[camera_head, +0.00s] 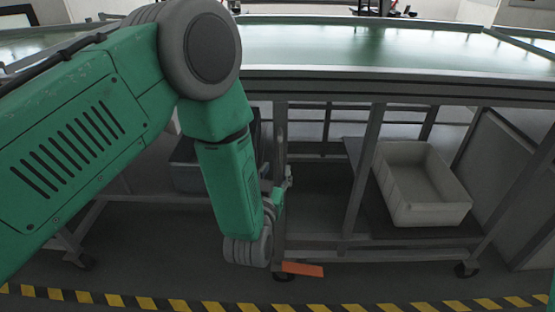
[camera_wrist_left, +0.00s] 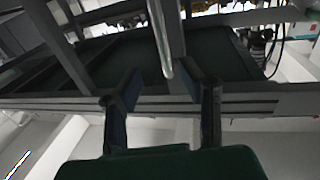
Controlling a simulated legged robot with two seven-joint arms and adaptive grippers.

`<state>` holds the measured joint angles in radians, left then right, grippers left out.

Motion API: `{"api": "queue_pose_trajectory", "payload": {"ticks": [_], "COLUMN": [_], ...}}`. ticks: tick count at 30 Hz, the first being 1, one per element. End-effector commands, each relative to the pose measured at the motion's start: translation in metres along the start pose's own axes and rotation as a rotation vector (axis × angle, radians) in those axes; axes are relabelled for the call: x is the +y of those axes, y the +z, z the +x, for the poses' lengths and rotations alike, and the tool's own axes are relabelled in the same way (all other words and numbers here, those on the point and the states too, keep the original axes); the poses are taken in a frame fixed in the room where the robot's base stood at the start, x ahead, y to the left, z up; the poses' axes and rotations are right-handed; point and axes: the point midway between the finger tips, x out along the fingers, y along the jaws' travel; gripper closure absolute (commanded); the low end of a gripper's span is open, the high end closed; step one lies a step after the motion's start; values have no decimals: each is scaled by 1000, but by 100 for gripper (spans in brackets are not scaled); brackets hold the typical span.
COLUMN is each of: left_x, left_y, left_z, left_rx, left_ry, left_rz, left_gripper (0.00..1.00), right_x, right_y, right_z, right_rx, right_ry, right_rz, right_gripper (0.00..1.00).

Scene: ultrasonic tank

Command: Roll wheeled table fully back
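The wheeled table (camera_head: 400,80) has a pale green top and grey metal frame, and spans the head view. Casters show under its frame, one at the right (camera_head: 467,269) and one near the middle (camera_head: 283,275). My left arm reaches down in front of it. My left gripper (camera_head: 288,178) is small and partly hidden beside a vertical post of the frame. In the left wrist view, the two dark fingers of my left gripper (camera_wrist_left: 163,88) are apart, with a grey metal bar (camera_wrist_left: 160,40) showing between and beyond them. Contact cannot be told. My right gripper is not in view.
A white bin (camera_head: 425,190) sits on the lower shelf at right. A dark grey bin (camera_head: 187,165) is partly hidden behind my left arm. An orange flat piece (camera_head: 302,269) is near the middle caster. Yellow-black floor tape (camera_head: 400,307) runs along the front.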

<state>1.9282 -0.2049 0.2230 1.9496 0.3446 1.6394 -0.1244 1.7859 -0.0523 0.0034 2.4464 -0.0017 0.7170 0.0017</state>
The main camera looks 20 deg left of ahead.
Motion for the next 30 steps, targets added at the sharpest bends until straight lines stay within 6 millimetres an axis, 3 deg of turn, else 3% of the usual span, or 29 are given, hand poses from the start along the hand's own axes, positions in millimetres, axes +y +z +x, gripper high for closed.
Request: {"api": "queue_pose_trajectory", "payload": {"ticks": [3,9,25,28,30], "left_x": [1,1,2,-3,-13], "left_y": [1,2,2,13,34], "left_z": [-23,-44,-47,-52,-63], "left_rx": [-4,-3,-4,-65,-178], "left_ry": [1,2,1,11,29], "left_rz": [1,0,2,8,19], "left_gripper": [66,66,66,66,66], "right_x": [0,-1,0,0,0], "right_y": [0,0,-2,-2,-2], "right_z": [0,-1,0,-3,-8], "right_rx": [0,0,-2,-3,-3], "right_ry": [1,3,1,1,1], "right_rz": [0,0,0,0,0], "right_gripper": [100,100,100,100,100]}}
